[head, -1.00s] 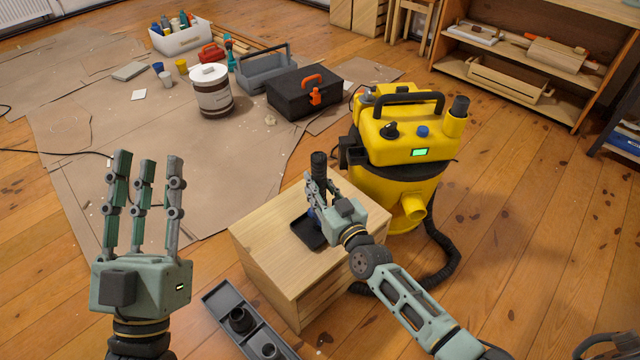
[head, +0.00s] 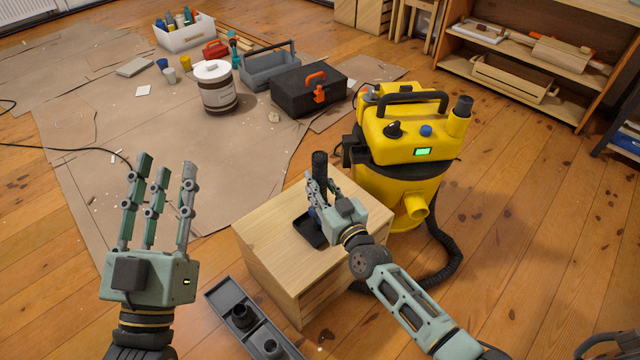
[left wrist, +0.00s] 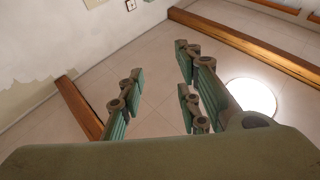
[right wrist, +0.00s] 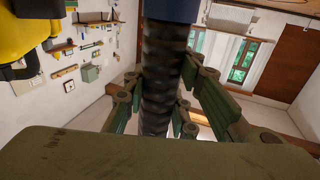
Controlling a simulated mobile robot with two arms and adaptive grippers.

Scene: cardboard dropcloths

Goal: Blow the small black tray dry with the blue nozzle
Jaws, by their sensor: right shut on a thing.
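The small black tray (head: 306,231) lies on top of a wooden cabinet, partly hidden by my right gripper (head: 316,197). My right gripper is shut on the black ribbed hose (head: 320,166) of the blue nozzle (head: 314,213). The hose stands about upright, and the nozzle points down over the tray; whether they touch cannot be told. In the right wrist view the ribbed hose (right wrist: 160,75) runs between the fingers with a blue part (right wrist: 170,8) at the top. My left gripper (head: 163,170) is open and empty, fingers up, left of the cabinet.
The yellow vacuum (head: 400,150) stands right behind the wooden cabinet (head: 270,232). A long dark tray with black fittings (head: 222,295) lies on the floor in front. A toolbox (head: 295,92) and a bucket (head: 217,95) stand on cardboard behind.

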